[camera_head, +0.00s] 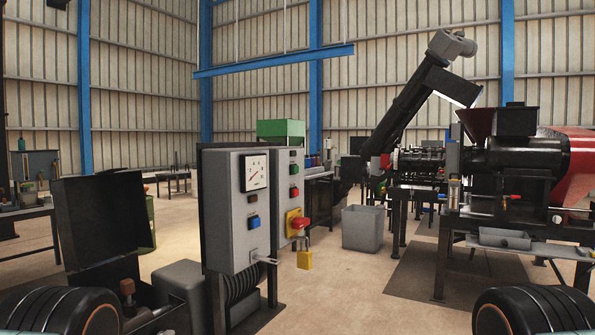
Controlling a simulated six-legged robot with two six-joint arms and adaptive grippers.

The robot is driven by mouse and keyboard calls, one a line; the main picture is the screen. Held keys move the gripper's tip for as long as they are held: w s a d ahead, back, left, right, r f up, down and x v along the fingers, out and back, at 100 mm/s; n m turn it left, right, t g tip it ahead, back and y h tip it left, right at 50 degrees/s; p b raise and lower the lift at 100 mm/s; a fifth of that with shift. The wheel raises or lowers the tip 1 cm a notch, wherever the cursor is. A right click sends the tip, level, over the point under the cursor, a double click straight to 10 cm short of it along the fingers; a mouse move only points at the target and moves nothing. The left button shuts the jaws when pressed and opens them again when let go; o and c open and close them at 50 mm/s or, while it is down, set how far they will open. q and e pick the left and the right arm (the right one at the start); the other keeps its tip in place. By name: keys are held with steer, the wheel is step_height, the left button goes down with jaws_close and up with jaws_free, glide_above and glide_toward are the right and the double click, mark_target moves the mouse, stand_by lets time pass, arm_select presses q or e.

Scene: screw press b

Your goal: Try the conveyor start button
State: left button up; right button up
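Two grey control boxes stand left of centre. The nearer box (225,232) has a white dial gauge (256,172) and a blue button (254,222) below it. The box behind it (284,158) carries a column of small red and green buttons (294,180). Below them is a red rotary switch (300,224) on a yellow plate, with a yellow padlock (304,259) hanging under it. Labels are too small to read, so I cannot tell which button starts the conveyor. A dark inclined conveyor (408,105) rises behind to the right. Neither gripper shows.
A screw press (520,158) with a hopper stands on a frame at the right. A grey bin (362,228) sits on the floor near the middle. An open black box lid (102,217) stands at the left. Bare floor (345,285) lies right of the control boxes.

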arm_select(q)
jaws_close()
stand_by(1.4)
